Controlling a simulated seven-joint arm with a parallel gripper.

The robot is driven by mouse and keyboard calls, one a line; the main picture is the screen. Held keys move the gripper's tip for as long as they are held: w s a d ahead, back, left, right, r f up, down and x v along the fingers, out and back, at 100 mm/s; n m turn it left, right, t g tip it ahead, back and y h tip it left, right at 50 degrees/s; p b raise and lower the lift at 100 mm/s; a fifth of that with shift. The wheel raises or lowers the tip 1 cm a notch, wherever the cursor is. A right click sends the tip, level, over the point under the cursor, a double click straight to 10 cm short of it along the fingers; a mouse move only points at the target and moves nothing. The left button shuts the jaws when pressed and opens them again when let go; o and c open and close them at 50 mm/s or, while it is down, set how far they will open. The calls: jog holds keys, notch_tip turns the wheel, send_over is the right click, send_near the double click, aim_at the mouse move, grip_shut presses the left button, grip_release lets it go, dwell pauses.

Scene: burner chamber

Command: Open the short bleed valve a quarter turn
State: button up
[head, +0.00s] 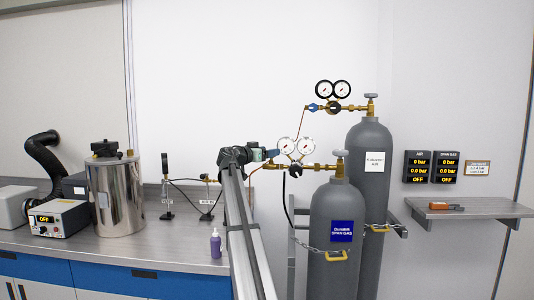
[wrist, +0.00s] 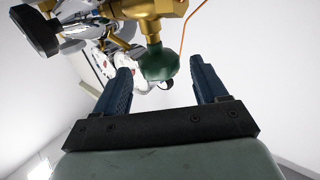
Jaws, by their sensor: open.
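My gripper (head: 273,154) is at the regulator of the front grey cylinder in the head view. In the wrist view my gripper (wrist: 163,78) is open, its two blue fingers apart. A dark green knob (wrist: 158,63) on a brass body (wrist: 152,10) shows between and beyond the fingers; nothing is gripped. Whether the fingers flank it in depth is unclear. The brass regulator (head: 315,167) with two white gauges (head: 296,146) sits just right of my gripper in the head view. No part is labelled as the short bleed valve, so I cannot tell which it is.
The front cylinder (head: 335,255) has a blue span gas label; a second grey cylinder (head: 372,200) stands behind with its own regulator (head: 335,106). A copper line (wrist: 192,15) passes near the right finger. Dark wall displays (head: 432,167) read 0 bar and OFF. The bench (head: 180,248) is at left.

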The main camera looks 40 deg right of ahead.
jog(key=shift+a, duration=0.1)
jog(key=s+a, duration=0.1)
jog(key=a, duration=1.2)
jog(key=shift+s+a, duration=0.25)
jog(key=shift+a, duration=0.05)
